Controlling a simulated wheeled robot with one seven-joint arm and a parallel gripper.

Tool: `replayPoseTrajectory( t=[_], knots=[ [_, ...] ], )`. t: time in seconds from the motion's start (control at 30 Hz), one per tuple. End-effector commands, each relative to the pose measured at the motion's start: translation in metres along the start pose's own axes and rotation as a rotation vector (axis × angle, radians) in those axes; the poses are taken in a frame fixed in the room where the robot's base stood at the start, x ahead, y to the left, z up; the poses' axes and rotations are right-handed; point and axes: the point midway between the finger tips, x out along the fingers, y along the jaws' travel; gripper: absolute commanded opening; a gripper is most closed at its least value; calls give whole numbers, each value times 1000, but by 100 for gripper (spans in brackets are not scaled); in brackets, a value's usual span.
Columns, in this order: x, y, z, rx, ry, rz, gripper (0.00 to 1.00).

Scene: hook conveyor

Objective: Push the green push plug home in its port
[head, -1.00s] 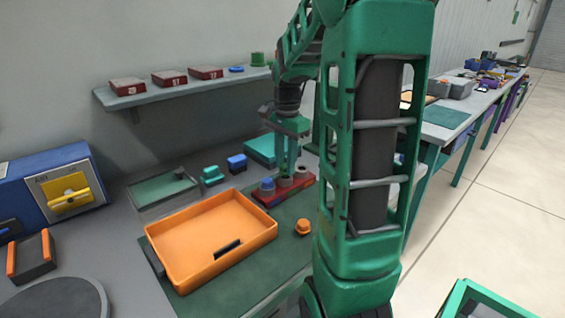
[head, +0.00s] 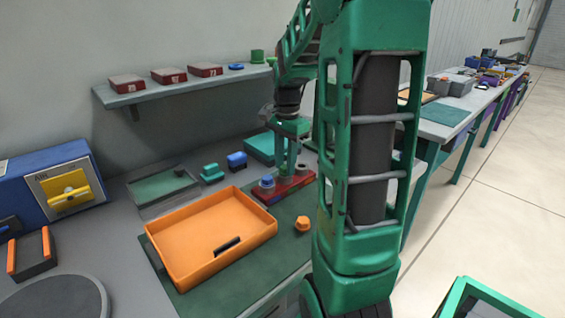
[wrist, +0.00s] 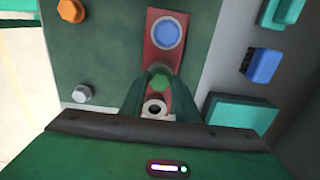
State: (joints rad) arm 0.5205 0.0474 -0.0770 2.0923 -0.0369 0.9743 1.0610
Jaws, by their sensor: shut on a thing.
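The green push plug (wrist: 158,82) shows between my fingertips in the wrist view, over the middle of a red port block (wrist: 165,58). My gripper (wrist: 159,77) is shut on it. The port under the plug is hidden by the plug and fingers, so I cannot tell how deep it sits. In the head view my gripper (head: 286,174) points down onto the red block (head: 268,195), and the plug cannot be made out there. A blue round plug (wrist: 167,33) sits at one end of the block. A pale ring with a dark centre (wrist: 154,107) lies on the other side of the green plug.
An orange tray (head: 262,228) and an orange hexagonal piece (head: 303,224) are on the green mat near the block. A silver knob (wrist: 82,93), a blue block (head: 237,160) and a teal box (head: 259,147) are nearby. A shelf (head: 150,97) hangs behind.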

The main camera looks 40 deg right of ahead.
Motion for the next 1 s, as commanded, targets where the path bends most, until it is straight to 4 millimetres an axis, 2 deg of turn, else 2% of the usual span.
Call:
replayPoseTrajectory(
  t=[0.33, 0.37, 0.43, 0.77, 0.87, 1.0],
  knots=[
    [1, 0, 0, 0, 0, 0, 7],
    [1, 0, 0, 0, 0, 0, 33],
    [1, 0, 0, 0, 0, 0, 50],
    [0, 0, 0, 0, 0, 0, 50],
    [-8, -1, 0, 0, 1, -2, 50],
    [-29, -1, 0, 0, 2, -4, 50]
  ],
)
